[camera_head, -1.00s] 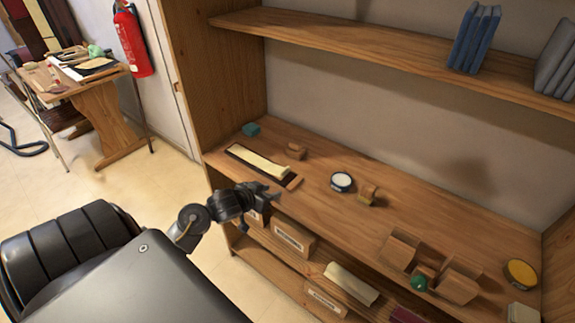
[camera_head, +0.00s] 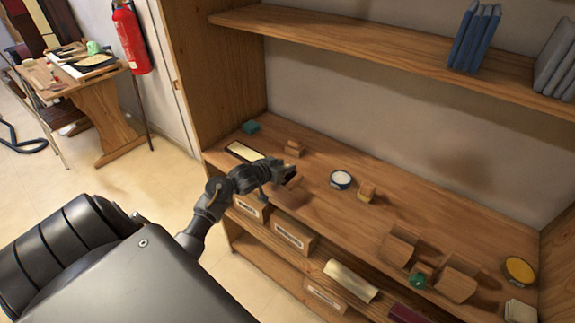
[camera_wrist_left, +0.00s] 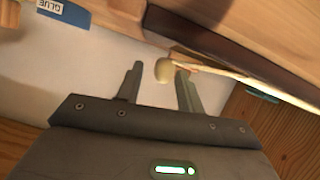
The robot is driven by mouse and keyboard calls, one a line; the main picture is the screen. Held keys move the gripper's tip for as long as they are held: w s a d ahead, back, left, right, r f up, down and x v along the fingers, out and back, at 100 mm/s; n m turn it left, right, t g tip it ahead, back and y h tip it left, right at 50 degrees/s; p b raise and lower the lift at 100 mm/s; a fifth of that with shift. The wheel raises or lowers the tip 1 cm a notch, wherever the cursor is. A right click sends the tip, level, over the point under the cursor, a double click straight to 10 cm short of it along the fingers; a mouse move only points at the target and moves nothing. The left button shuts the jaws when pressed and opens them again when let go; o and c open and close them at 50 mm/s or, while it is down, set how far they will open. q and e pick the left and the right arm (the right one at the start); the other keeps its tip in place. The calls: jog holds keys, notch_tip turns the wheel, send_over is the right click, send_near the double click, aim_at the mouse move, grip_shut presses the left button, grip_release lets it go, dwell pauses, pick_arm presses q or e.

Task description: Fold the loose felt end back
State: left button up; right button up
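The cream felt strip (camera_head: 245,151) lies on a dark-edged board on the workbench shelf. In the left wrist view the felt (camera_wrist_left: 248,77) runs as a thin pale strip along a dark wooden edge (camera_wrist_left: 225,42). Its loose end (camera_wrist_left: 163,71) is a rounded, pale tip. My left gripper (camera_head: 290,174) is over the near right end of the board. In the left wrist view its two fingers (camera_wrist_left: 160,84) are apart, with the loose end showing between them; whether they touch it is unclear. My right gripper is not in view.
Small wooden blocks (camera_head: 294,148) stand just behind the board. A round white-topped tin (camera_head: 341,180) and another block (camera_head: 366,191) stand to the right. Labelled boxes (camera_head: 293,236) sit on the shelf below. The bench back between the tin and the wall is clear.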

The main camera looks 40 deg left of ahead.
pick_arm(q)
jog(key=shift+x, duration=0.85)
grip_shut()
